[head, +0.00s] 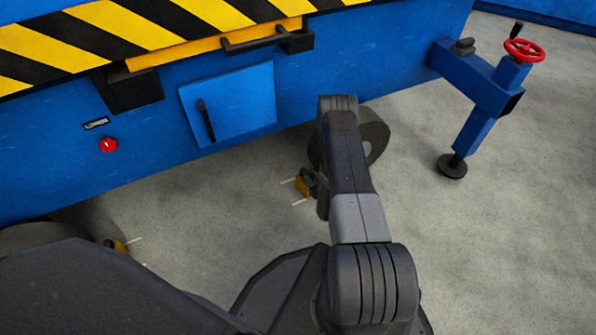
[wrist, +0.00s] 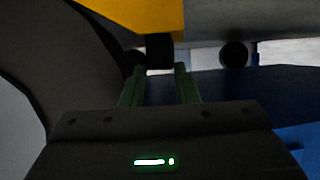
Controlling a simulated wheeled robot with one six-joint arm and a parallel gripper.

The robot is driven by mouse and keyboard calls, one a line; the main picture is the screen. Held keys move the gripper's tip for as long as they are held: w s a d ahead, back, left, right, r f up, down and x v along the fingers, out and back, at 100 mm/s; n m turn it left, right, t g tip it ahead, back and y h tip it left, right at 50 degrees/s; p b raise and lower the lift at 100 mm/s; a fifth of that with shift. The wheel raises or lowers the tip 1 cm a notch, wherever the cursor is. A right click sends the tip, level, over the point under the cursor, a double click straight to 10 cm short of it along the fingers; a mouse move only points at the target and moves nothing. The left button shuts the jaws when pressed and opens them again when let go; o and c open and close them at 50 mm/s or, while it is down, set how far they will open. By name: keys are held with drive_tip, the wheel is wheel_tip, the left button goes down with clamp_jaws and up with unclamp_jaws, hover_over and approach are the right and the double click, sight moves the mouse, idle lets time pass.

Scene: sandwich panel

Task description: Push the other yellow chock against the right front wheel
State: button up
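A yellow chock (head: 303,186) is on the grey floor just left of the right front wheel (head: 374,138). Whether it touches the wheel is hidden by my arm in the head view. In the wrist view the yellow chock (wrist: 140,12) fills the top, with a dark block (wrist: 160,50) under it. My gripper (wrist: 160,72) has its two green fingers on either side of that block, which fills the space between the fingertips. My gripper also shows at the chock in the head view (head: 312,181). A second yellow chock (head: 116,245) is beside the left wheel (head: 35,236).
The blue platform body (head: 230,105) hangs low over the wheels, with a striped edge (head: 90,38) above. A blue outrigger leg (head: 482,120) with a red handwheel (head: 524,50) stands at right. Pale lines mark the floor near both chocks.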

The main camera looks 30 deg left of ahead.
drive_tip(key=o, duration=0.3)
drive_tip(key=v, duration=0.1)
drive_tip(key=p+v, duration=0.1)
drive_tip(key=v, duration=0.3)
drive_tip(key=shift+s+a+r, duration=0.2)
drive_tip(key=shift+s+a, duration=0.1)
drive_tip(key=shift+s, duration=0.1)
drive_tip(key=shift+o, duration=0.2)
drive_tip(key=shift+s, duration=0.85)
drive_tip(key=shift+s+p, duration=0.1)
drive_tip(key=shift+p, duration=0.2)
